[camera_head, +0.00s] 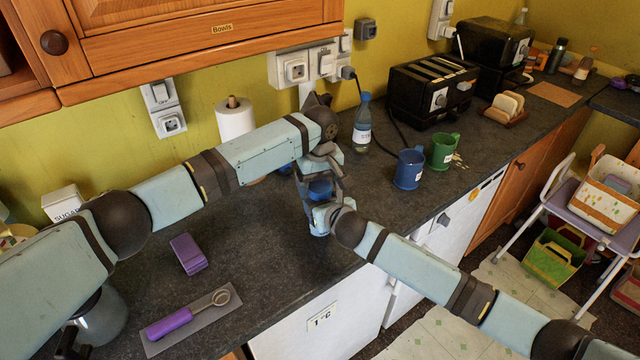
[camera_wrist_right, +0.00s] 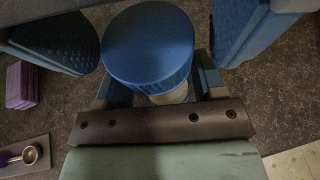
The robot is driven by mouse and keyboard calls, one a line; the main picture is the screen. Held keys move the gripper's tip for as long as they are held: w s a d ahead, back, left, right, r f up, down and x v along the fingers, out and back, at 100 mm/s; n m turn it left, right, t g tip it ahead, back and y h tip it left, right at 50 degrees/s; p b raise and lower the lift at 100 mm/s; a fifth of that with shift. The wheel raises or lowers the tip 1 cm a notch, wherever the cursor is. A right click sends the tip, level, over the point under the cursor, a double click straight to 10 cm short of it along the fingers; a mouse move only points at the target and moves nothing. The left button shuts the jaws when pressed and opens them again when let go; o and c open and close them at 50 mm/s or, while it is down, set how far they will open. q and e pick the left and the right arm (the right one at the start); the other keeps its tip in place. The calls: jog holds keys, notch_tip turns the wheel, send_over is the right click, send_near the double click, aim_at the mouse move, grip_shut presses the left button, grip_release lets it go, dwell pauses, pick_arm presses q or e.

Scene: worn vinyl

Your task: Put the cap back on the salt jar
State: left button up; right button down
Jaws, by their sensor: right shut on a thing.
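The blue cap (camera_head: 320,189) is on top of the salt jar, between my two grippers. In the right wrist view the cap (camera_wrist_right: 148,45) looks round and level, and a pale strip of the jar (camera_wrist_right: 172,96) shows just under it. I cannot tell whether it is fully seated. My right gripper (camera_head: 320,215) is shut on the jar below the cap, near the counter's front edge. My left gripper (camera_head: 320,180) comes down from above. Its fingers stand open on both sides of the cap, with small gaps. Most of the jar is hidden.
A purple block (camera_head: 188,254) and a purple-handled scoop (camera_head: 190,318) on a grey mat lie front left. A paper roll (camera_head: 236,122) and a bottle (camera_head: 362,125) stand behind. Blue (camera_head: 409,169) and green (camera_head: 443,151) mugs are to the right. The counter (camera_head: 250,235) between is clear.

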pick_arm(q)
jog(key=shift+r, duration=0.1)
jog(key=shift+r, duration=2.15)
jog(key=shift+c, duration=0.4)
jog(key=shift+r+n, duration=1.6)
jog(key=shift+r, duration=0.15)
jog(key=shift+f, duration=0.1)
jog(key=shift+f, duration=3.95)
jog(key=shift+c, duration=0.3)
